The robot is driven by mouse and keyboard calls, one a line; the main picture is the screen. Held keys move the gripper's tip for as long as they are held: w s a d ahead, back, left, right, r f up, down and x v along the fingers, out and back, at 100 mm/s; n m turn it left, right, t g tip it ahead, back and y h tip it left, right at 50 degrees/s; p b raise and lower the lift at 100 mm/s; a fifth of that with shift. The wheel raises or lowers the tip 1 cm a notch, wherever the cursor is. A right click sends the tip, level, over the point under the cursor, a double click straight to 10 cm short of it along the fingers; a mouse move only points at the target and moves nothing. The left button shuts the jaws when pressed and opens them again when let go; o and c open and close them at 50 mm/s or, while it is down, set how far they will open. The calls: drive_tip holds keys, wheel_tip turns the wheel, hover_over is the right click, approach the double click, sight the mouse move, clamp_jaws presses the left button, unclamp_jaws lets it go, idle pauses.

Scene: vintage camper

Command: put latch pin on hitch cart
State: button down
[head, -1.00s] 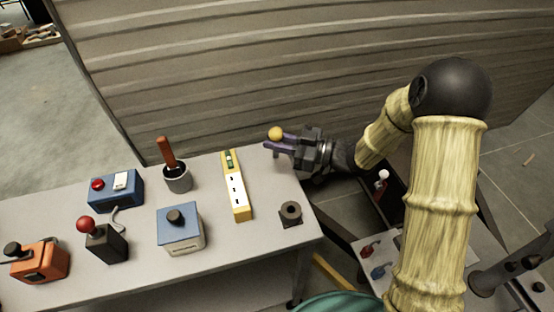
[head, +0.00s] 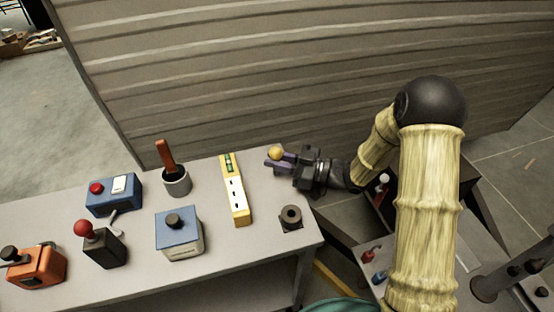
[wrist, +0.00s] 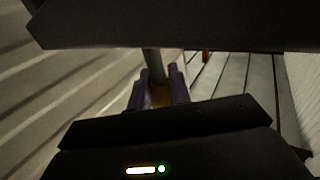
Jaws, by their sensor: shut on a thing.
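The latch pin (head: 276,153) shows as a yellow ball-shaped knob at my gripper's tips in the head view. My gripper (head: 277,160) has purple fingers shut on it, at the back right corner of the grey workbench. In the wrist view, a grey shaft (wrist: 153,65) and a patch of yellow stand between the purple fingers (wrist: 157,92). A low cart-like unit (head: 366,243) with red and blue knobs lies at the lower right, partly hidden by my arm. I cannot tell for sure that it is the hitch cart.
The grey workbench (head: 130,275) bears a yellow strip (head: 235,190), a dark round socket (head: 291,217), a cup with a brown handle (head: 176,182), a blue-topped box (head: 179,240) and several control boxes. A ribbed wall (head: 270,80) stands close behind.

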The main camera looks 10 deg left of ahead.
drive_tip(key=shift+f, duration=0.1)
drive_tip(key=c, duration=1.7)
unclamp_jaws()
drive_tip(key=shift+c, duration=0.2)
drive_tip(key=o, duration=0.4)
drive_tip(key=shift+o, duration=0.2)
drive_tip(key=shift+d, duration=0.1)
drive_tip(key=d, duration=1.1)
drive_tip(key=shift+s+d, duration=0.25)
drive_tip(key=shift+d, duration=0.15)
